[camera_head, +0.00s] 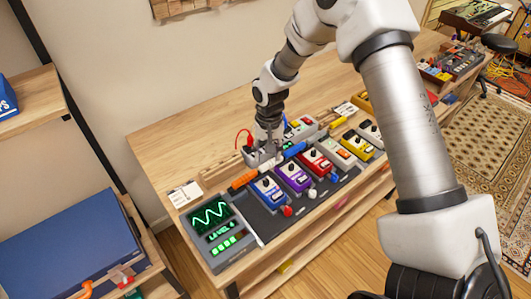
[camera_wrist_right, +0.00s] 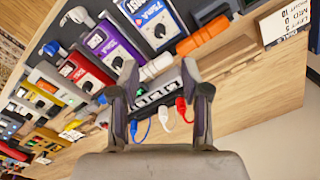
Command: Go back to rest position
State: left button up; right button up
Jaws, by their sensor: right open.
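My right gripper (camera_head: 264,150) is over the back part of the pedal table, behind the row of pedals. In the right wrist view its two fingers (camera_wrist_right: 155,85) are apart. Between and beyond them is a dark power box (camera_wrist_right: 158,92) with blue, white and red plugs; I cannot tell whether the fingers touch it. The box shows in the head view as a grey block (camera_head: 262,158), partly hidden by the gripper. My left gripper is not in view.
Several coloured pedals, including a blue one (camera_head: 268,190) and a purple one (camera_head: 294,177), stand on a dark board in front. A green-lit screen (camera_head: 211,216) is at the table's left end. The wooden tabletop (camera_head: 185,125) is clear at back left. A shelf (camera_head: 30,100) stands left.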

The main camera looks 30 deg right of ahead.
jog(key=s+a+f+n, duration=0.1)
jog(key=s+a+f, duration=0.1)
jog(key=s+f, duration=0.1)
jog(key=s+a+f, duration=0.2)
jog(key=s+f, duration=0.2)
jog(key=f, duration=0.1)
jog(key=s+a+f+n, duration=0.1)
jog(key=s+a+f, duration=0.1)
jog(key=s+f, duration=0.2)
jog(key=shift+s+a+f+n+y, duration=0.3)
jog(key=shift+f+y, duration=0.1)
jog(key=shift+f, duration=0.1)
jog(key=s+a+f+n+h, duration=0.1)
jog(key=s+f+n, duration=0.1)
jog(key=s, duration=0.7)
jog(key=s+a+f+n, duration=0.1)
jog(key=s+f, duration=0.2)
jog(key=s, duration=0.6)
notch_tip(320, 180, down, 6)
jog(key=b, duration=0.6)
jog(key=shift+w, duration=0.45)
jog(key=shift+w+f, duration=0.1)
jog(key=shift+w, duration=0.05)
